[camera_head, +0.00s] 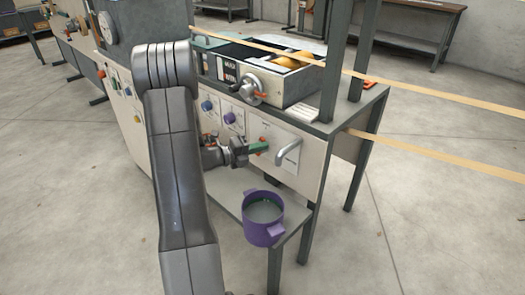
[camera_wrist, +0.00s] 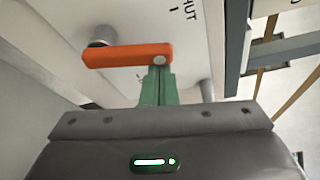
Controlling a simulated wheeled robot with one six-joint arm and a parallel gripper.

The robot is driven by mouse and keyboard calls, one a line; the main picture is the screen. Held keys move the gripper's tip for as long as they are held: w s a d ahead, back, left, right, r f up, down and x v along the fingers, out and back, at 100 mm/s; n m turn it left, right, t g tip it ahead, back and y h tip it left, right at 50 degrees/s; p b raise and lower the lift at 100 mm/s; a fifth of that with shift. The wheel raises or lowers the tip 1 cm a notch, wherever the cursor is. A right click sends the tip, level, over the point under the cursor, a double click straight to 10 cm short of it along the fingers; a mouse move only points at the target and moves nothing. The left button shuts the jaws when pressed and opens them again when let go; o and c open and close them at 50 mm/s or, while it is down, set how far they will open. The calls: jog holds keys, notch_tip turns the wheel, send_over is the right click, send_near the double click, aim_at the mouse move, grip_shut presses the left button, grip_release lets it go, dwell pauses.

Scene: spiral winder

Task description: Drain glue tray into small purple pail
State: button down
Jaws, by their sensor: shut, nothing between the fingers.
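The purple pail (camera_head: 250,229) stands upright on the lower shelf, with greyish contents showing inside. The glue tray (camera_head: 300,91) sits above on the bench, with yellow rollers in it. An orange valve lever (camera_wrist: 120,55) lies nearly crosswise in the wrist view, near a label partly reading "HUT". My gripper (camera_head: 258,147) is shut and empty.
A bench post (camera_head: 335,60) and tan strips (camera_head: 430,145) lie to the right. The lower shelf (camera_head: 233,184) is bare left of the pail. Open floor lies around the bench.

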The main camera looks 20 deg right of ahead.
jog(key=shift+w+a+r+n+h, duration=0.15)
jog(key=shift+w+n, duration=0.2)
jog(key=shift+n, duration=0.1)
jog(key=shift+w+a+r+n+h, duration=0.15)
jog(key=shift+w+n, duration=0.15)
jog(key=shift+n, duration=0.15)
jog(key=shift+w+b, duration=0.15)
jog(key=shift+b, duration=0.15)
